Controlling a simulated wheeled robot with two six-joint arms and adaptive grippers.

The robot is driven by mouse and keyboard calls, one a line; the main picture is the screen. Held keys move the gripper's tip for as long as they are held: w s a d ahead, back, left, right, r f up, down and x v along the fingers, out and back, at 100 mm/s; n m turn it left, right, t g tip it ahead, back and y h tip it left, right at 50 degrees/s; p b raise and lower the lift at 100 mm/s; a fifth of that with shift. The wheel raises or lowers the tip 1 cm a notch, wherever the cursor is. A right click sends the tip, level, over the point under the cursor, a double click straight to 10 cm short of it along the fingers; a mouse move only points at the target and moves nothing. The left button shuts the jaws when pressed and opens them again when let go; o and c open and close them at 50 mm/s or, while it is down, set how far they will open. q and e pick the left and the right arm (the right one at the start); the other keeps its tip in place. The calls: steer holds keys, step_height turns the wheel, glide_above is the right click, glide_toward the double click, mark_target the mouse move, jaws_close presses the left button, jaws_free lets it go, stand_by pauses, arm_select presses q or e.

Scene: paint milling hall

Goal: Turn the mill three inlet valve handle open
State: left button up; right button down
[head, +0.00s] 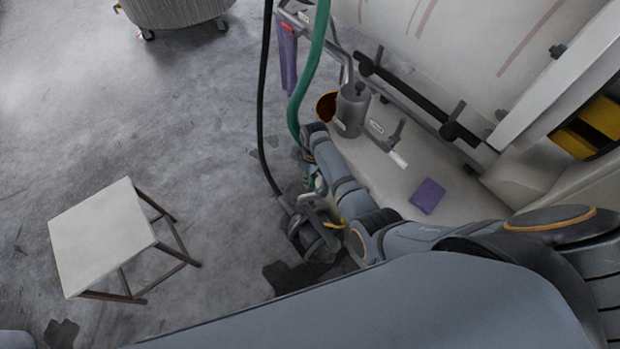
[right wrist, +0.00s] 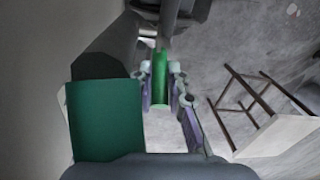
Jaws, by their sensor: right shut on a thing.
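In the right wrist view a slim green handle (right wrist: 160,78) stands between the fingers of my right gripper (right wrist: 161,92), which is shut on it. The handle runs up to a dark grey fitting at the top of that view. I take it for the inlet valve handle; no label for mill three is readable. In the head view my right arm reaches down from the right, and the right gripper (head: 313,178) is small and partly hidden beside a bit of green. My left gripper is not in view.
A green hose (head: 310,75) and a black hose (head: 264,100) hang close by the arm. A dark pump-like unit (head: 312,238) is on the floor below. A stool (head: 100,235) stands left. A grey canister (head: 351,108) and purple cloth (head: 427,196) are right. The left floor is mostly clear.

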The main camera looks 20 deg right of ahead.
mark_target(313, 185)
steer(key=shift+s+r+p, duration=0.1)
steer(key=shift+r+p, duration=0.1)
steer(key=shift+p, duration=0.25)
steer(key=t+p, duration=0.1)
steer(key=p, duration=0.1)
steer(key=s+t+y+p, duration=0.1)
steer(key=p, duration=0.1)
steer(key=shift+s+d+r+t, duration=0.1)
steer(key=shift+d+r+t, duration=0.1)
steer(key=shift+r+t, duration=0.15)
steer(key=shift+s+d+t+p, duration=0.15)
steer(key=shift+t+p, duration=0.1)
steer(key=shift+p, duration=0.35)
steer(key=shift+s+t+y+p, duration=0.25)
steer(key=shift+t+y+p, duration=0.1)
steer(key=shift+t, duration=0.15)
steer(key=shift+s+d+f+t+y, duration=0.15)
steer(key=shift+s+t+y, duration=0.15)
steer(key=shift+t, duration=0.5)
steer(key=c, duration=1.3)
jaws_free()
